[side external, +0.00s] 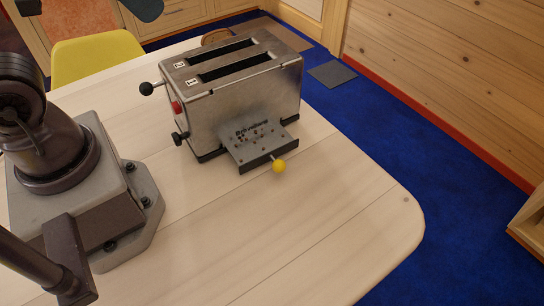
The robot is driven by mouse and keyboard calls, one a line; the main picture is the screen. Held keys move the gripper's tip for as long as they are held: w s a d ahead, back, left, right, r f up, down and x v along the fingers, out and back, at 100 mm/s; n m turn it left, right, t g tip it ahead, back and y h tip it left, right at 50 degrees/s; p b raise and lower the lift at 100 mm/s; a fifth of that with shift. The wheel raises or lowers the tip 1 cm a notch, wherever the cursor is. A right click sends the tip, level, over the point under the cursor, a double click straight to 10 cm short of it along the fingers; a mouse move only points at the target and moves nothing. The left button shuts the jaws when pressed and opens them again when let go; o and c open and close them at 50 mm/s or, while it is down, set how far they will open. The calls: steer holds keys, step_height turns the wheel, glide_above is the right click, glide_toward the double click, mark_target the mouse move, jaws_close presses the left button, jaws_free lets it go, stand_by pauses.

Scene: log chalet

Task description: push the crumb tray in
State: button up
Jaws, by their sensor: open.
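A metal two-slot toaster (245,92) stands upright on the pale wooden table. Its grey crumb tray (256,143) sticks out from the bottom of the long side facing the camera, tilted slightly down towards its outer edge. A yellow ball knob (279,166) sits on a short stem at the tray's front edge. The tray's inner end is hidden inside the toaster. My gripper's fingers cannot be made out in this view, and nothing is seen touching the tray or its knob.
The toaster has black knobs (146,88) and a red button on its left end. The pale table (330,215) is clear in front of the tray, up to its rounded right edge. My arm's base stands at the left. A yellow chair (97,57) is behind the table.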

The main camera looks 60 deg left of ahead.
steer(key=shift+d, duration=0.1)
steer(key=c, duration=0.3)
steer(key=shift+w+d+f+m+g, duration=0.25)
steer(key=shift+d+f+g, duration=0.15)
steer(key=shift+f, duration=0.15)
steer(key=shift+w+d+f+m+g, duration=0.25)
steer(key=shift+d+f+g, duration=0.1)
steer(key=shift+f, duration=0.15)
jaws_close()
steer(key=m+g+y, duration=0.3)
steer(key=m+g, duration=0.2)
steer(key=m, duration=0.8)
glide_above(276, 163)
steer(key=d, duration=0.9)
step_height(276, 163, down, 19)
steer(key=w+d+m, duration=0.1)
steer(key=w+m, duration=0.1)
steer(key=x, duration=1)
steer(key=shift+w+a, duration=0.1)
steer(key=a, duration=0.2)
steer(key=shift+a+f, duration=0.15)
steer(key=shift+a, duration=0.1)
steer(key=shift+s+a+f+t, duration=0.15)
steer(key=shift+s+a+t, duration=0.1)
steer(key=shift+a, duration=0.4)
